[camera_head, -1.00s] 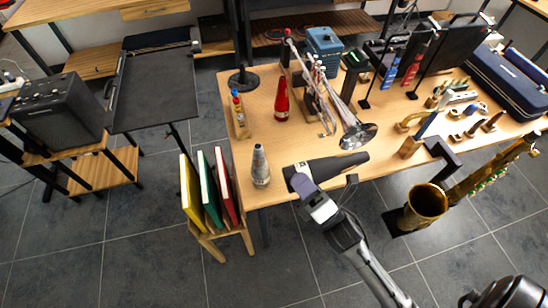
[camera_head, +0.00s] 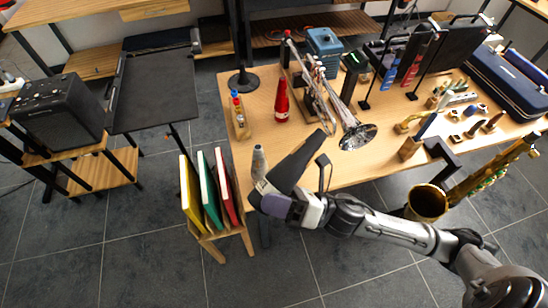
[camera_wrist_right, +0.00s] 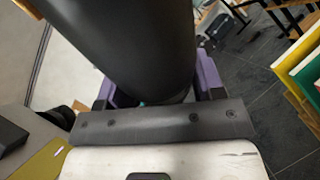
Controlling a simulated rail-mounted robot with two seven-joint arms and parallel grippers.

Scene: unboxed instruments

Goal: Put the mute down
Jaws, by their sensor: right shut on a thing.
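My right gripper (camera_head: 276,202) is shut on a dark, tapered mute (camera_head: 300,160) at the table's front edge. The mute is tilted, reaching up and right from the gripper in the head view. In the right wrist view the mute (camera_wrist_right: 125,40) is a broad black cylinder between the purple fingers (camera_wrist_right: 208,75). I cannot tell whether it touches the table (camera_head: 362,172). A silver-grey mute (camera_head: 259,160) stands upright by the table's left front corner, partly hidden behind the held one. A red mute-like object (camera_head: 282,104) stands farther back. My left gripper is out of view.
A trumpet (camera_head: 349,125) on a stand is behind the held mute. A rack of coloured folders (camera_head: 222,180) stands left of the table, and a saxophone (camera_head: 430,202) to the right. Bare tabletop lies between the red object and the front edge.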

